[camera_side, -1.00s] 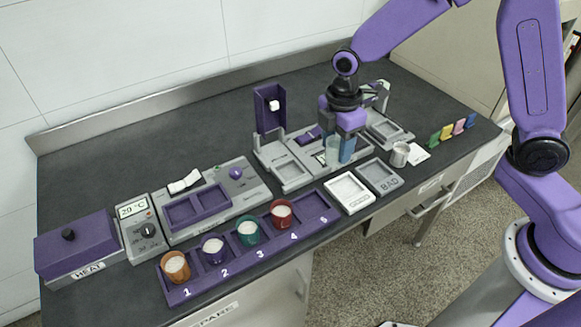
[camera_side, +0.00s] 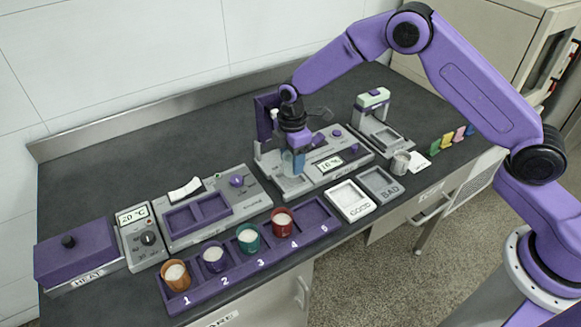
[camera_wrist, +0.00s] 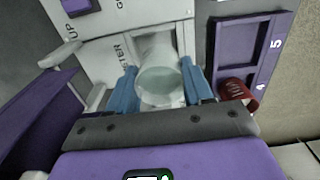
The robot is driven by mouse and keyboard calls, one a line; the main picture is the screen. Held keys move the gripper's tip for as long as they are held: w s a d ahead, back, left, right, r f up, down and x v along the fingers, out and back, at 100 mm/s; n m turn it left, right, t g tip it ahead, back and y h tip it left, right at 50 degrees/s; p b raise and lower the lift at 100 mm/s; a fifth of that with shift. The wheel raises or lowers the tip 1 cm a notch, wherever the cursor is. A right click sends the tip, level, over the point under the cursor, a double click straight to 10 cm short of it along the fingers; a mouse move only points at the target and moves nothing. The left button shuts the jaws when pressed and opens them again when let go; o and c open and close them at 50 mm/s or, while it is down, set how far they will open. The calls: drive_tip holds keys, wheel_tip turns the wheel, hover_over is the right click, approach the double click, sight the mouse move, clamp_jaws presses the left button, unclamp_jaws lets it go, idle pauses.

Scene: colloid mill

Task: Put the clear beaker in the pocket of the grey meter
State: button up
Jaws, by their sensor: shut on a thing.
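My gripper (camera_side: 293,170) is shut on the clear beaker (camera_wrist: 160,75), which stands between its blue fingertips (camera_wrist: 160,88) in the wrist view. In the side view the gripper and beaker are at the left end of the grey meter (camera_side: 358,150), over its pale square pocket. The meter has a small display reading about 10 % and purple knobs. In the wrist view the pocket shows only partly around the beaker. I cannot tell whether the beaker's base touches the pocket floor.
A purple rack (camera_side: 320,208) with several cups of white stuff lies in front, its slot 5 empty. GOOD (camera_side: 366,209) and BAD (camera_side: 393,194) trays lie to the right. A metal cup (camera_side: 400,163) stands beyond the trays.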

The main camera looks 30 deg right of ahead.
sight(290, 168)
drive_tip(key=shift+w+a+f, duration=0.1)
drive_tip(key=shift+w+f, duration=0.15)
drive_tip(key=shift+f, duration=1.55)
drive_tip(key=shift+f, duration=0.2)
drive_tip(key=o, duration=1)
drive_tip(key=shift+o, duration=0.2)
drive_tip(key=shift+r, duration=0.1)
wheel_tip(290, 168, up, 12)
drive_tip(key=shift+r, duration=0.1)
